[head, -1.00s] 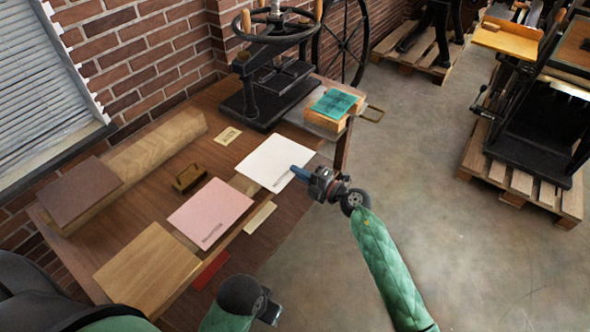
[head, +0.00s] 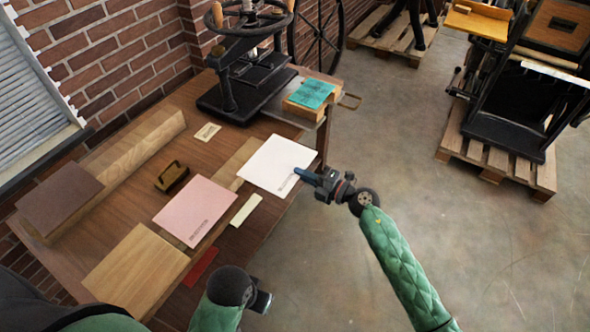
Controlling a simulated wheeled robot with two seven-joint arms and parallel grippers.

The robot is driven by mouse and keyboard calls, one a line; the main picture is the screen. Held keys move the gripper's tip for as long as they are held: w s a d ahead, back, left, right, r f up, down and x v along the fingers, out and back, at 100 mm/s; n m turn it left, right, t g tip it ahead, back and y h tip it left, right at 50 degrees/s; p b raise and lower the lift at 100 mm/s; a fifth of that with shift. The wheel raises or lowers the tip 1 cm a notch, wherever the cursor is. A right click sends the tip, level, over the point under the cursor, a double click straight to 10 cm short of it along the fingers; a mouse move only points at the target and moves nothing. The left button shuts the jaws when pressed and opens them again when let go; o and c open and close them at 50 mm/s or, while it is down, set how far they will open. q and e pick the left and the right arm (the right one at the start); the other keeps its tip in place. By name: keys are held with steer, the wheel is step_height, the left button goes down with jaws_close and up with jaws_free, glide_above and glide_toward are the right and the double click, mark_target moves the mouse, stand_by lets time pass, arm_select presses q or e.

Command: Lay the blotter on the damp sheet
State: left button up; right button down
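A pink sheet (head: 195,209) with small dark print, which looks like the blotter, lies flat on a wooden board on the bench. A white sheet (head: 274,165), which looks like the damp sheet, lies to its right, also with small print. My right gripper (head: 300,172) reaches in from the right, its blue fingers at the white sheet's right edge. They overlap in this view, so I cannot tell whether they are open or grip the edge. My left gripper (head: 262,301) is low in the picture, in front of the bench, away from both sheets; its finger gap does not show.
A black hand press (head: 245,85) stands at the back of the bench. A teal block (head: 312,94) lies on wood beside it. A brass-handled tool (head: 171,176), a cream strip (head: 246,210), a red strip (head: 200,267) and a brown board (head: 59,199) lie around.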

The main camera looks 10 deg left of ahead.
steer(key=v, duration=0.7)
steer(key=shift+d, duration=0.2)
